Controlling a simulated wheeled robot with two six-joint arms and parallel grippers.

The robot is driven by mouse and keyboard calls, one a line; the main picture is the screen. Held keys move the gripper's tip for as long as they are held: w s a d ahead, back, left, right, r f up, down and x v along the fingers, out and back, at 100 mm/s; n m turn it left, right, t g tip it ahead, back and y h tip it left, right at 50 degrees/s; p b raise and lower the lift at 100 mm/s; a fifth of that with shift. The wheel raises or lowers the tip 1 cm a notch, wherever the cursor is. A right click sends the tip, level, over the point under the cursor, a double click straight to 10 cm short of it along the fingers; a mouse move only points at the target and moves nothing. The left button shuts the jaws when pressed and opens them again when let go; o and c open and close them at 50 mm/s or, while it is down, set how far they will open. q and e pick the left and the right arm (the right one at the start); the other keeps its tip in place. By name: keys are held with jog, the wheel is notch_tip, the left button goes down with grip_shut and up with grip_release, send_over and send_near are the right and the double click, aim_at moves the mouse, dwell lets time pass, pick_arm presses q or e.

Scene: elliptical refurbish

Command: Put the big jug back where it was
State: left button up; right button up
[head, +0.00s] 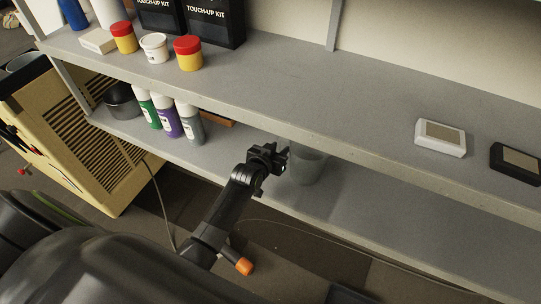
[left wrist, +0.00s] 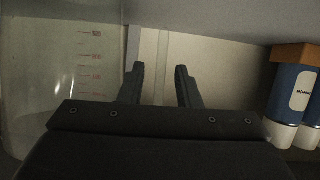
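The big jug (head: 308,167) is a translucent grey vessel on the lower shelf, partly hidden by the upper shelf's edge and my left gripper. In the left wrist view the clear jug (left wrist: 60,85) with red measuring marks fills the left side. My left gripper (head: 284,157) is at the lower shelf, just left of the jug in the head view. In the wrist view its two fingers (left wrist: 160,85) are apart with nothing between them; the jug is beside them, not between them. I cannot tell whether they touch. My right gripper is not in view.
The lower shelf (head: 400,222) is clear right of the jug. Several bottles (head: 168,120) and a dark pot (head: 122,100) stand to its left. The upper shelf (head: 300,85) overhangs the gripper; it holds paint jars (head: 188,53), boxes and a white block (head: 441,137).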

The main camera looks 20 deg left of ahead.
pick_arm(q)
jog(key=v, duration=1.1)
jog(key=shift+s+r+b, duration=0.15)
jog(key=shift+s+b, duration=0.2)
jog(key=shift+a, duration=0.1)
